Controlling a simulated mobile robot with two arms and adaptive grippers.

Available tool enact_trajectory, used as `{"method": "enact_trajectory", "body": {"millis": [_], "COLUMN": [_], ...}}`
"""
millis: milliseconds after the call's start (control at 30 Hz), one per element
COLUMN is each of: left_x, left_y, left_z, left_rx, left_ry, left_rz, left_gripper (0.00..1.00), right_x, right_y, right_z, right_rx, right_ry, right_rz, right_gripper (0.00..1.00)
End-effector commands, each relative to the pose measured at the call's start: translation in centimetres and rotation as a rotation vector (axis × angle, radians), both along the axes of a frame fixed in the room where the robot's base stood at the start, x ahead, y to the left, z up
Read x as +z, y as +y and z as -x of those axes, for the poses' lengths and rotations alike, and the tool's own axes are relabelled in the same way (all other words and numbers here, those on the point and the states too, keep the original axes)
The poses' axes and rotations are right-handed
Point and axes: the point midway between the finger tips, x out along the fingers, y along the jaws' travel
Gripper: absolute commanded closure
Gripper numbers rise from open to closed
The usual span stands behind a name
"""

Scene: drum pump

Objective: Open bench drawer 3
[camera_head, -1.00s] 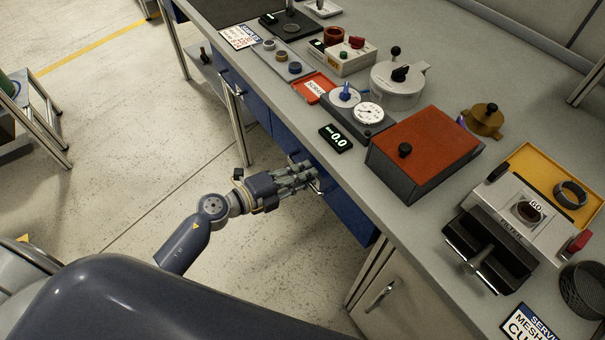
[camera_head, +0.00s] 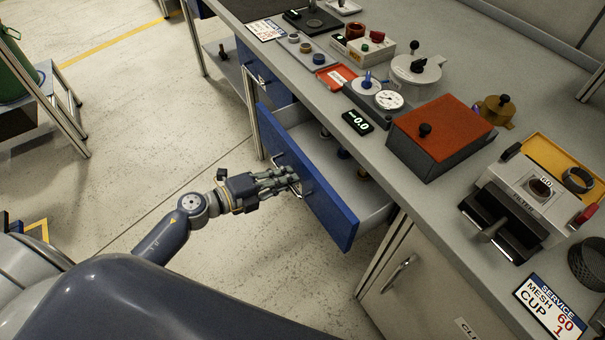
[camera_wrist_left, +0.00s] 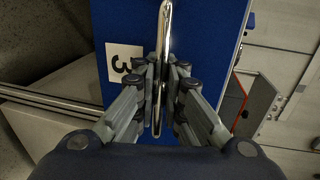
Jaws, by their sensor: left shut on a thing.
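The blue bench drawer (camera_head: 335,215) stands pulled out from under the bench in the head view, with its light inside and several small items in it showing. In the left wrist view its blue front (camera_wrist_left: 215,40) fills the middle, with a white label (camera_wrist_left: 124,63) marked 3. My left gripper (camera_head: 292,180) is at the drawer front, its fingers shut on the metal bar handle (camera_wrist_left: 164,35). The handle runs between both fingers in the left wrist view (camera_wrist_left: 160,85). My right gripper is not in view.
The grey bench top (camera_head: 310,80) carries a red-lidded box (camera_head: 440,130), a dial gauge (camera_head: 389,100) and a filter unit (camera_head: 520,200). A grey cabinet door (camera_head: 405,285) is right of the drawer. The floor (camera_head: 190,130) left of the drawer is clear.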

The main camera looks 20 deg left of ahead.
Motion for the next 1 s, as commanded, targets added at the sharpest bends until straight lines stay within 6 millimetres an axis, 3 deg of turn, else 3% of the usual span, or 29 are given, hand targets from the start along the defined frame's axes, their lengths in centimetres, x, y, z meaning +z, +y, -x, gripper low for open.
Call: {"method": "enact_trajectory", "body": {"millis": [167, 500, 733, 1000], "left_x": [0.0, 0.2, 0.3, 0.3], "left_y": [2.9, 8.1, 10.3, 11.3], "left_z": [3.9, 10.5, 13.3, 14.5], "left_rx": [-0.002, -0.001, -0.002, -0.001], "left_ry": [0.002, 0.0, -0.004, -0.006], "left_rz": [0.001, 0.003, 0.003, 0.004], "left_gripper": [1.0, 1.0, 1.0, 1.0], "right_x": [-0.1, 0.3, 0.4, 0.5], "right_y": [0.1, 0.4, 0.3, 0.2], "right_z": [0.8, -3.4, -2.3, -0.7], "right_rx": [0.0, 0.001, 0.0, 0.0], "right_ry": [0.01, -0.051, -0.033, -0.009], "right_rz": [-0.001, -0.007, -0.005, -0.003], "right_gripper": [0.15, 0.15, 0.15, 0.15]}}
